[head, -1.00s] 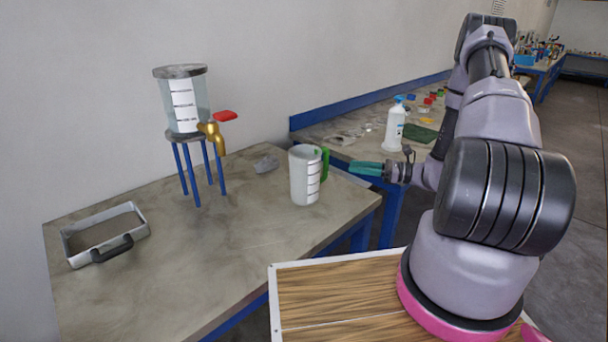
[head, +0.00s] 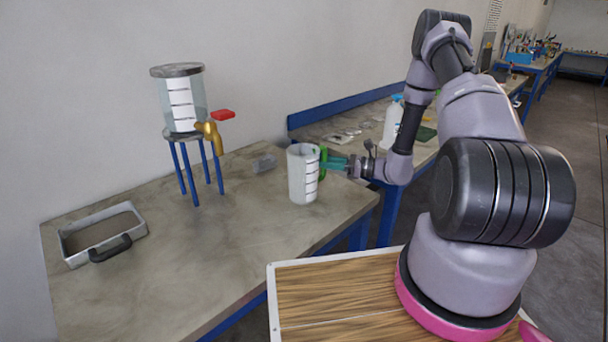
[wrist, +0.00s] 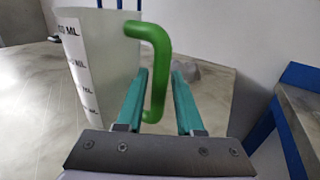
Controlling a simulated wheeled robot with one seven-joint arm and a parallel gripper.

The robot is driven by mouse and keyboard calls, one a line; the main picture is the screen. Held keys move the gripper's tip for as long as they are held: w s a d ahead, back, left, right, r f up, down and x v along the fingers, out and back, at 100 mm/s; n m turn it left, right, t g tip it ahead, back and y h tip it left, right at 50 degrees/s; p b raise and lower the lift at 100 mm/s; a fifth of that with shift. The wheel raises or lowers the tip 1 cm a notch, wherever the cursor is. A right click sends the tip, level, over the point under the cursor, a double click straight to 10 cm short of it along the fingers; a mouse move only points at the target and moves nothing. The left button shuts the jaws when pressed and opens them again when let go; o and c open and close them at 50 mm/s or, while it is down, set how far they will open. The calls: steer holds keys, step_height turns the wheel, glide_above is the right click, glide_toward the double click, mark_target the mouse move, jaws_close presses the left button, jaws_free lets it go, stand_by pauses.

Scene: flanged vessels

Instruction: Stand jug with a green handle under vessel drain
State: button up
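The jug (head: 302,176) is whitish with a printed scale and stands upright near the right edge of the front table. Its green handle (wrist: 157,72) faces my gripper. My gripper (head: 336,163) has teal fingers and is at the handle. In the wrist view my gripper (wrist: 160,88) is open, with the handle's vertical bar between the two fingers, closer to the left one. The vessel (head: 184,100) is clear with a grey lid and stands on a blue-legged stand (head: 196,175) at the left back. Its brass drain tap (head: 211,132) with a red lever points down to the right over the table.
A grey tray (head: 76,258) with a black handle lies at the table's left. A small grey lump (head: 263,163) lies between the stand and the jug. A white bottle (head: 391,123) stands on the table behind. The front table's middle is clear.

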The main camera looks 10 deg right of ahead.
jaws_close()
